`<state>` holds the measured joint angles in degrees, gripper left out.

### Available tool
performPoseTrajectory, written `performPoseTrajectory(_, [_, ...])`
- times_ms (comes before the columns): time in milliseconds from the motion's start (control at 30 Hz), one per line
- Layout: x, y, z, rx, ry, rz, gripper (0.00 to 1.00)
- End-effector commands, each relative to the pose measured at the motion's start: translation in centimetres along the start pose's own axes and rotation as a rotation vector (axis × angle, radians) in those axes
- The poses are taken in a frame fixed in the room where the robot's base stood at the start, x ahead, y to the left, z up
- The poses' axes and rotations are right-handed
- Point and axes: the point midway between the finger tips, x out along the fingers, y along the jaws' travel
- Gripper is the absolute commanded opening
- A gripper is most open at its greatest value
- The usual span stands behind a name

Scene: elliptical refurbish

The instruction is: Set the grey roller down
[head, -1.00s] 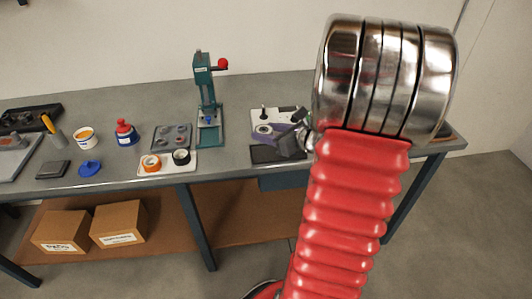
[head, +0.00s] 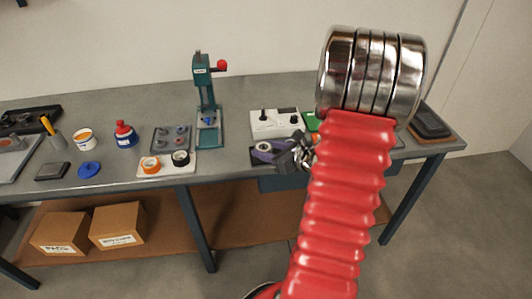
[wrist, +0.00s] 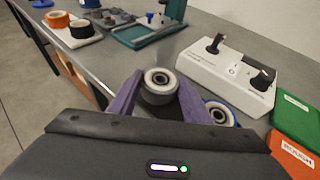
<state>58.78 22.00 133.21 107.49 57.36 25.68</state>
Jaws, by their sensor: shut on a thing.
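The grey roller (wrist: 160,88), with a pale hub, sits between the purple fingers of my gripper (wrist: 165,92) in the wrist view. My gripper is shut on it. In the head view my gripper (head: 268,151) is low over the front of the bench, in front of the white control box. A dark mat (head: 256,161) shows under and beside it. I cannot tell whether the roller touches the surface below. A second roller with a blue rim (wrist: 219,114) is partly hidden behind the right finger.
The white control box (head: 272,125) with two black knobs stands close behind my gripper. Green (wrist: 296,118) and orange (wrist: 291,154) labelled pieces lie to its right. A teal press (head: 207,100) and a white tray (head: 145,171) with orange and black rings stand to the left.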

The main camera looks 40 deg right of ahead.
Motion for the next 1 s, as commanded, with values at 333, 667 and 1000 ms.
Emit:
performPoseTrajectory(333, [0.45, -0.03, -1.14, 0.000, -0.001, -0.001, 0.20])
performPoseTrajectory(667, [0.50, -0.05, -1.33, 0.000, -0.001, -0.001, 0.52])
performPoseTrajectory(1000, [0.41, -0.06, -1.14, 0.000, -0.001, -0.002, 0.52])
